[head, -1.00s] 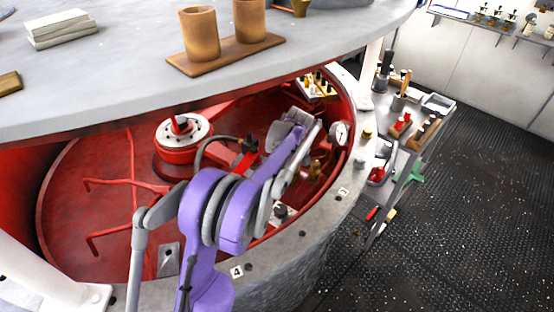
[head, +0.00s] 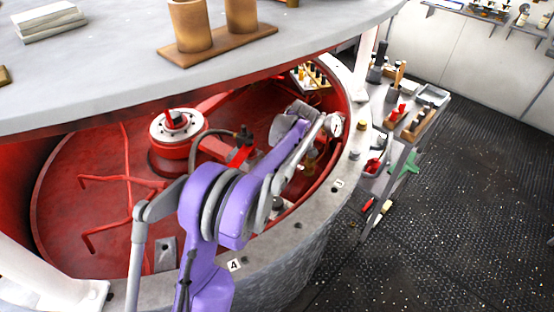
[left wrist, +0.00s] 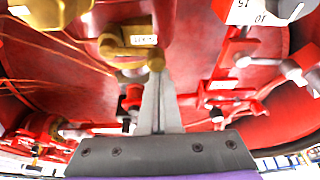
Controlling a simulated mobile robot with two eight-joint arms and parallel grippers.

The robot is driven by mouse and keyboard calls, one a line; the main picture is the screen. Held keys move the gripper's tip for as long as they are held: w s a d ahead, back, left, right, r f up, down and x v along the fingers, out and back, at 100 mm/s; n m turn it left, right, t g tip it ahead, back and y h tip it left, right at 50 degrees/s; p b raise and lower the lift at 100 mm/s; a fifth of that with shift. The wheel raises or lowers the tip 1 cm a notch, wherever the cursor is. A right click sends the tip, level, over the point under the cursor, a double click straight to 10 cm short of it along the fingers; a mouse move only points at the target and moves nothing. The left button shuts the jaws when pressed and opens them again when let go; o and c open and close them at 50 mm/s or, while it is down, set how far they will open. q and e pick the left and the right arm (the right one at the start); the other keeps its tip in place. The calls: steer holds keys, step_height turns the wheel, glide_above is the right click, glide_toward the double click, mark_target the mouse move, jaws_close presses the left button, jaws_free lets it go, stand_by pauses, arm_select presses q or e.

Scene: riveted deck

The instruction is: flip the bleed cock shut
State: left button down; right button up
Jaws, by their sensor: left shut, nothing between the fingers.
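A brass cock (left wrist: 130,48) with a small tag shows at the upper middle of the left wrist view; its lever ends in a rounded knob. In the head view a brass fitting (head: 310,165), probably the same one, is partly hidden behind my purple arm, below the gauge. My left gripper (left wrist: 159,75) is shut and empty, its fingertips at the knob of the lever; I cannot tell whether they touch. In the head view its fingers are hidden behind the arm. My right gripper is not in view.
The red round pit has a stone rim (head: 290,240). Inside are red pipes (head: 125,180), a red flanged fitting (head: 176,128) and a gauge (head: 334,125). A grey tabletop (head: 100,90) overhangs it. A tool cart (head: 405,150) stands to the right; the floor beyond is clear.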

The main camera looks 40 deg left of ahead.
arm_select(q)
step_height(320, 180, up, 10)
steer(key=shift+a+f+p, duration=0.15)
steer(key=shift+a+p, duration=0.1)
steer(key=shift+p, duration=0.1)
stand_by(0.5)
stand_by(0.5)
